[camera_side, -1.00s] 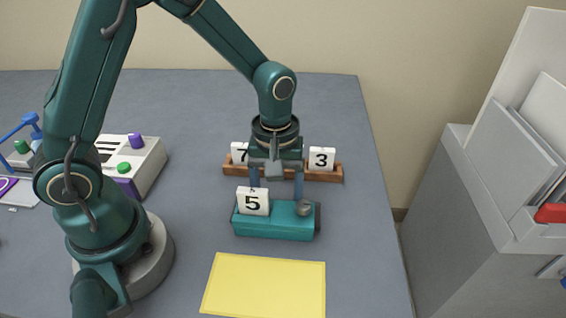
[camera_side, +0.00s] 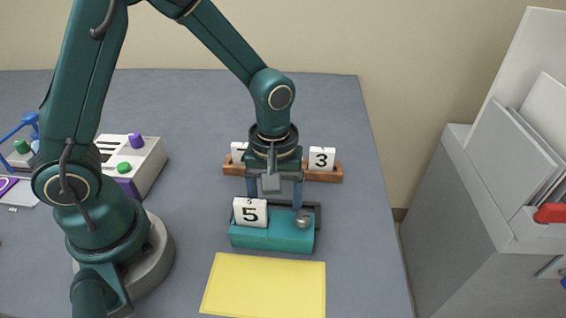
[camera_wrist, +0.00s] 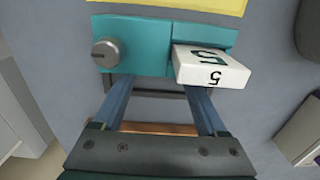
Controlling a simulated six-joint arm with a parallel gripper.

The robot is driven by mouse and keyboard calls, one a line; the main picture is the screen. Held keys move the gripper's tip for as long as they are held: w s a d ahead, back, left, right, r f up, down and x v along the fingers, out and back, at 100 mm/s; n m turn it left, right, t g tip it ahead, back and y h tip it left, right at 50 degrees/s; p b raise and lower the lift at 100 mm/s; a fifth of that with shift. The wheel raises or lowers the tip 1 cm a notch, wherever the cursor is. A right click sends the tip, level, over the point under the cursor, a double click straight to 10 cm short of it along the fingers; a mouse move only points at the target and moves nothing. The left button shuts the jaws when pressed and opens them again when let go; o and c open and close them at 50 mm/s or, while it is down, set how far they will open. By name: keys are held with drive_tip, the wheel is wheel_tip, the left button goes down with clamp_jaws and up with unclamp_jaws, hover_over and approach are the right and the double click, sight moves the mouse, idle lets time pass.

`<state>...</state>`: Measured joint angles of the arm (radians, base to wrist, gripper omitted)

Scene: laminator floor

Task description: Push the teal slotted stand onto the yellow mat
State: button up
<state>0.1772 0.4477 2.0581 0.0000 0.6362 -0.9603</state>
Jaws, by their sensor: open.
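The teal slotted stand (camera_side: 272,240) sits on the grey table just behind the yellow mat (camera_side: 264,287), with a narrow strip of table or none between them in the side view. A white card marked 5 (camera_side: 250,212) stands in it at the left, and a grey knob (camera_side: 303,220) is at its right. My gripper (camera_side: 274,203) is open behind the stand, fingers pointing down and spread. In the wrist view the stand (camera_wrist: 135,58) lies ahead of the fingertips (camera_wrist: 158,88), with a dark bar between them. The mat (camera_wrist: 170,5) shows beyond it.
A brown wooden rack (camera_side: 322,174) with white cards, one marked 3 (camera_side: 321,158), stands behind my gripper. A white device with purple and green knobs (camera_side: 134,160) is at left. A grey cabinet (camera_side: 460,220) stands beyond the table's right edge.

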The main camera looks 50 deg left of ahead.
sight(270, 236)
drive_tip(key=shift+s+d, duration=0.35)
idle(0.3)
drive_tip(key=shift+s+d, duration=0.9)
drive_tip(key=shift+s+d, duration=0.85)
drive_tip(key=shift+s, duration=0.05)
drive_tip(key=shift+s+d, duration=0.85)
drive_tip(key=shift+d, duration=0.05)
idle(0.3)
